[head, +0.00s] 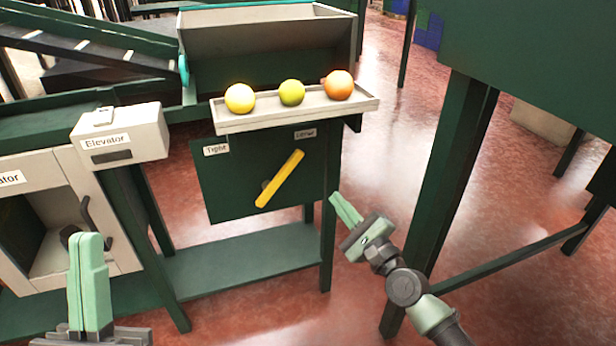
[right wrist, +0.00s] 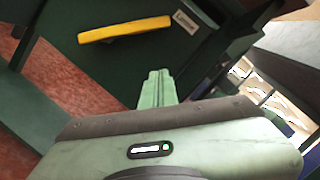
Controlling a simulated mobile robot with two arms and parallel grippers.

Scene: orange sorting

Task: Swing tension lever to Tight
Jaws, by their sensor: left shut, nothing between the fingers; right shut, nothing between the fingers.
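The yellow tension lever (head: 281,178) is on a dark green panel (head: 228,190) below the fruit tray. It is tilted, its upper end to the right near the label at the panel's top right (head: 305,134), which is hard to read. The "Tight" label (head: 216,149) is at the panel's top left. The lever also shows in the right wrist view (right wrist: 125,29), ahead of my gripper. My right gripper (head: 334,196) is shut and empty, right of the lever and apart from it. My left gripper (head: 87,238) is shut and empty at the lower left, far from the lever.
A pale tray (head: 296,112) above the panel holds a yellow fruit (head: 239,98), a green one (head: 292,92) and an orange one (head: 339,84). An "Elevator" box (head: 121,134) stands left. A dark green post (head: 448,180) rises right of my right gripper. A low shelf (head: 240,263) lies below.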

